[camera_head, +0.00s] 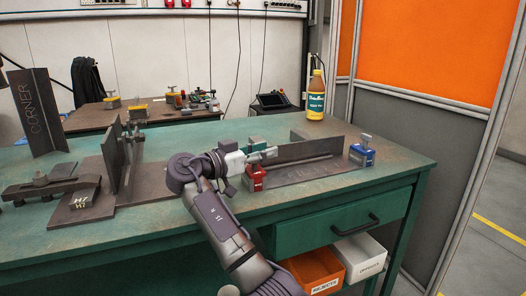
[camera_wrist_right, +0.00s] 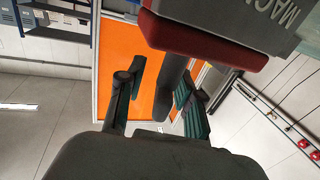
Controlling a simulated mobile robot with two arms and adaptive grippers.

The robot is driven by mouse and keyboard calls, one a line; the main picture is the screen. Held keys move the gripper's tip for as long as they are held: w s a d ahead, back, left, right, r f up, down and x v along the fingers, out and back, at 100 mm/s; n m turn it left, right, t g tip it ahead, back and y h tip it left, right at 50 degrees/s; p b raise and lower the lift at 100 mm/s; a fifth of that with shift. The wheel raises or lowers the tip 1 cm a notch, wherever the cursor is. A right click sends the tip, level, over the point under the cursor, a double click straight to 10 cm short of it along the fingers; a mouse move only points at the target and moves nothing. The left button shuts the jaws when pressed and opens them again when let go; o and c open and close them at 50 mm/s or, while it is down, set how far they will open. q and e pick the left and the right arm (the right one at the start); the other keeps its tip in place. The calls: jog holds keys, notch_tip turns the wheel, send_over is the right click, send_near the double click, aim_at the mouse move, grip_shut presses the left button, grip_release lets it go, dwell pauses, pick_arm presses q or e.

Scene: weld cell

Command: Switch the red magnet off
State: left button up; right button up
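The red magnet (camera_head: 255,182) stands on the bench at the left end of a flat steel plate. Its upper part is hidden behind my right gripper in the head view. In the right wrist view a block with a red edge (camera_wrist_right: 200,40) and a grey face with partly cut-off lettering fills the top right, close to the camera; it appears to be the red magnet. My right gripper (camera_head: 268,155) is just above the magnet. Contact and the switch's state cannot be told. My left gripper is not in view.
A blue magnet (camera_head: 362,156) with a grey knob stands at the plate's right end. A yellow bottle (camera_head: 316,100) stands at the back. Fixtures fill the bench's left.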

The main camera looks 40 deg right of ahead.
jog(key=a, duration=1.2)
jog(key=shift+s, duration=0.15)
